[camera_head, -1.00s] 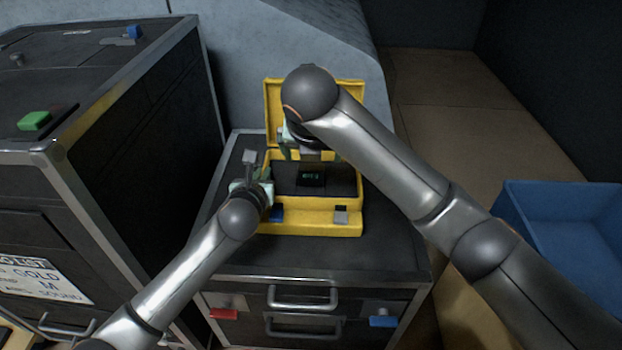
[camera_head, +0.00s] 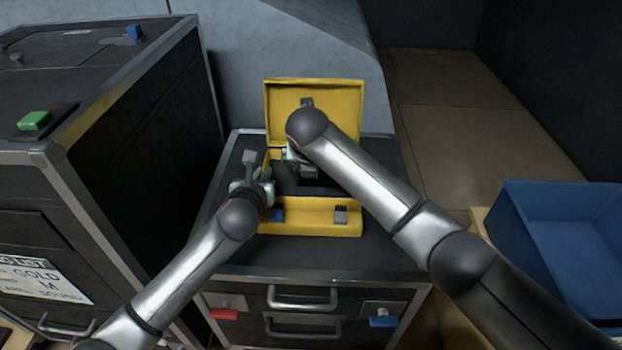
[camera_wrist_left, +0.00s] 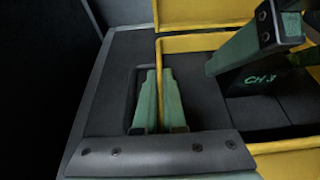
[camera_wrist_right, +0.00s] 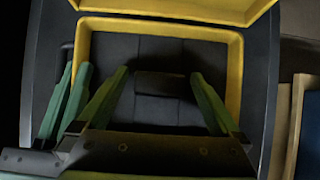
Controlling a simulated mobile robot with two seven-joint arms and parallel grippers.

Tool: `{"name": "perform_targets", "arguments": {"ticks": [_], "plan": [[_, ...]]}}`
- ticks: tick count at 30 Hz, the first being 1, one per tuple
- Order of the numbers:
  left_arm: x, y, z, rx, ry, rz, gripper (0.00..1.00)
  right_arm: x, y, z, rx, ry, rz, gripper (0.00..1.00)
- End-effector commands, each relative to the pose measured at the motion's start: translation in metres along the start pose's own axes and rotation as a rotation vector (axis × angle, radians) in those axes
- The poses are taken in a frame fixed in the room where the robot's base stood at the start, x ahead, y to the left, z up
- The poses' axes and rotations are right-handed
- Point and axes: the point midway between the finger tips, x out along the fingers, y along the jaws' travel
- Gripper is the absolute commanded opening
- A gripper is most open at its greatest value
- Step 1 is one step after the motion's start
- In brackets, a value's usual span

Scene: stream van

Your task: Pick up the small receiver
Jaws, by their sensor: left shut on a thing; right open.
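The small receiver (camera_wrist_left: 260,80) is a black box with green "CH 3" lettering, lying in the yellow case (camera_head: 310,229). It also shows as a dark block between my right fingers in the right wrist view (camera_wrist_right: 166,84). My right gripper (camera_wrist_right: 158,92) is open, reaching down into the case with one finger on either side of the receiver. In the head view my right arm hides most of the receiver. My left gripper (camera_wrist_left: 160,78) is shut on the case's left wall; it shows at the case's left side in the head view (camera_head: 262,180).
The case stands open on a dark drawer cabinet (camera_head: 345,258), its lid (camera_head: 346,97) raised at the back. A blue bin (camera_head: 520,250) stands at the right. A tall black flight case (camera_head: 150,110) rises close on the left.

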Motion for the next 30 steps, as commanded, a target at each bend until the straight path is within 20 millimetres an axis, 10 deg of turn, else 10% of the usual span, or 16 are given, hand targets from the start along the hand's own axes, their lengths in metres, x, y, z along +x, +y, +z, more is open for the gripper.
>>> {"name": "perform_targets", "arguments": {"ticks": [8, 30], "plan": [[0.0002, 0.0001, -0.0008, 0.000, 0.002, 0.000, 0.00, 0.0027, 0.0003, -0.0002, 0.000, 0.000, 0.001, 1.00], [0.0002, 0.0001, -0.0008, 0.000, 0.002, 0.000, 0.00, 0.0026, -0.0001, 0.0000, 0.000, 0.000, 0.000, 0.18]]}}
